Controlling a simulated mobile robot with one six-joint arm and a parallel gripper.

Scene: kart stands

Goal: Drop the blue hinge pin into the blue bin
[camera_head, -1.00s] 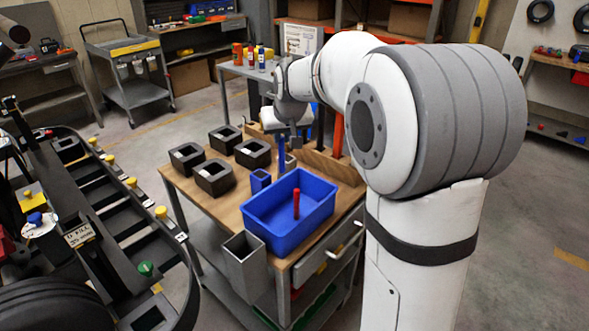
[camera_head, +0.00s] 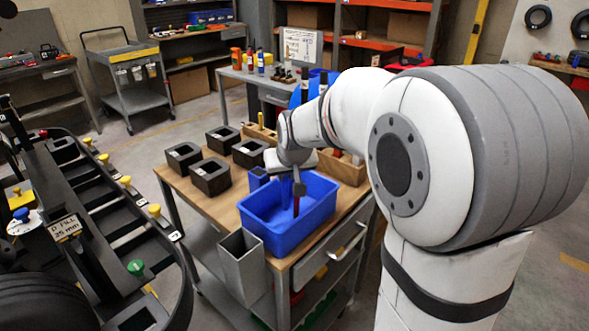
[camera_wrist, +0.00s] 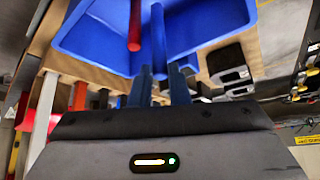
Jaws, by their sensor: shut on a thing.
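The blue bin (camera_head: 262,238) stands on the front part of the wooden-topped cart. My gripper (camera_head: 293,180) is above the bin's opening, pointing down. It is shut on the blue hinge pin (camera_head: 285,190), which hangs down over the inside of the bin. In the wrist view the pin (camera_wrist: 158,42) sticks out from between my two fingers (camera_wrist: 160,85), against the blue of the bin (camera_wrist: 205,25). A red pin (camera_wrist: 135,25) stands in the bin beside it. In the head view my fingers and the blue pin partly overlap the bin's interior.
Several black square holders (camera_head: 209,177) stand on the cart top left of the bin. A grey open box (camera_head: 242,262) is at the cart's front edge, a small blue holder (camera_head: 258,177) behind the bin.

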